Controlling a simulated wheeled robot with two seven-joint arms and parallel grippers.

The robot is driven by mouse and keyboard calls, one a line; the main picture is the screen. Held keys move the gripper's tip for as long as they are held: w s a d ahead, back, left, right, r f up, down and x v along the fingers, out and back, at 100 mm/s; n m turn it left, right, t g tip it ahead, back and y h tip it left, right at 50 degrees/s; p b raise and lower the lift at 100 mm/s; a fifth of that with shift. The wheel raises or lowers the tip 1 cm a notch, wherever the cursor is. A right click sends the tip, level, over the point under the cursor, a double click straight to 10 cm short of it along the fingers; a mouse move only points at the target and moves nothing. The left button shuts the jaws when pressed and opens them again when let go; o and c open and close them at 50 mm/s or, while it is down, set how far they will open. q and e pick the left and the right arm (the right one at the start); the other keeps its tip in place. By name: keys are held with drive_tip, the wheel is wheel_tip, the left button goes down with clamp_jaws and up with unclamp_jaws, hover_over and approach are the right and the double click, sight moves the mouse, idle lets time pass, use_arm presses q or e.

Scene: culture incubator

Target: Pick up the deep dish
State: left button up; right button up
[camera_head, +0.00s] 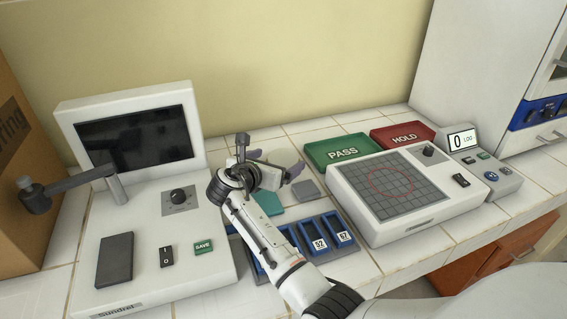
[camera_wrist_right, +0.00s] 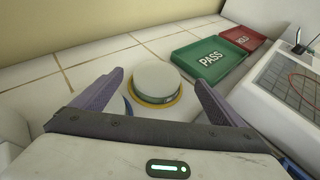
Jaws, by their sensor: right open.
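A round dish with a pale lid and a greenish band (camera_wrist_right: 157,80) sits on a yellow-rimmed round base in the right wrist view. It lies between and just beyond the two purple fingers of my right gripper (camera_wrist_right: 158,92), which is open and empty. No finger visibly touches it. In the head view my right gripper (camera_head: 275,163) reaches over the counter near the back wall, and the dish is hidden there behind the gripper and arm. My left gripper is not in view.
A green PASS tray (camera_head: 343,151) and a red HOLD tray (camera_head: 403,136) lie to the right, behind a white grid device (camera_head: 351,202). A monitor instrument (camera_head: 150,215) stands left. A blue rack with numbered slots (camera_head: 345,252) lies under my arm.

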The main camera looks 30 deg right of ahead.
sight(284, 156)
drive_tip(key=x, duration=0.4)
drive_tip(key=shift+w+f, duration=0.15)
drive_tip(key=shift+f, duration=0.1)
drive_tip(key=shift+a, duration=0.1)
drive_tip(key=c, duration=1.2)
drive_tip(key=shift+c, duration=0.3)
drive_tip(key=shift+r, duration=0.15)
